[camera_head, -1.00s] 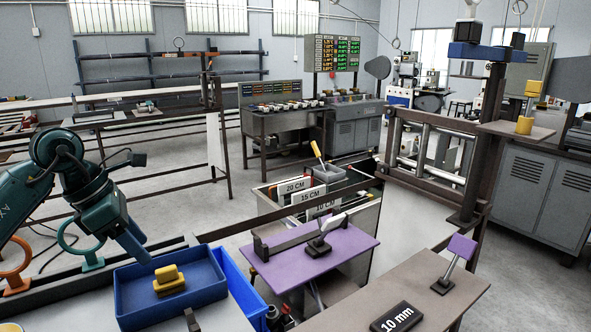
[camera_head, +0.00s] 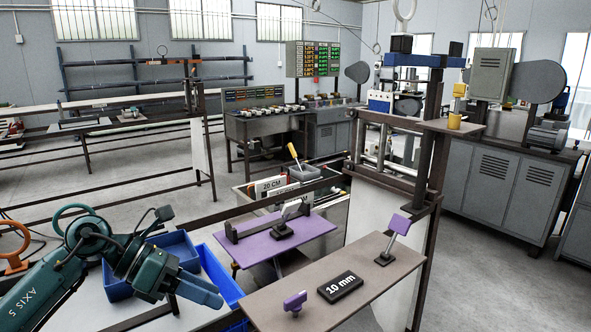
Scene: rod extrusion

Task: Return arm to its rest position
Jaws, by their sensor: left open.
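My left arm, teal and marked AXIS 5, comes in from the lower left. Its left gripper (camera_head: 203,290) points right, over the front of the blue trays. It is open and I see nothing in it. The gap between its fingers is hard to make out from this angle. The blue tray (camera_head: 117,284) is partly hidden behind my arm, and its contents do not show. The deeper blue bin (camera_head: 221,274) stands just right of it. My right gripper is not in view.
Right of the gripper, a brown table (camera_head: 268,303) carries a black "10 mm" block (camera_head: 340,286) and two purple-topped levers (camera_head: 295,301) (camera_head: 396,232). A purple plate (camera_head: 258,249) lies behind. A dark frame (camera_head: 436,170) rises beyond the table.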

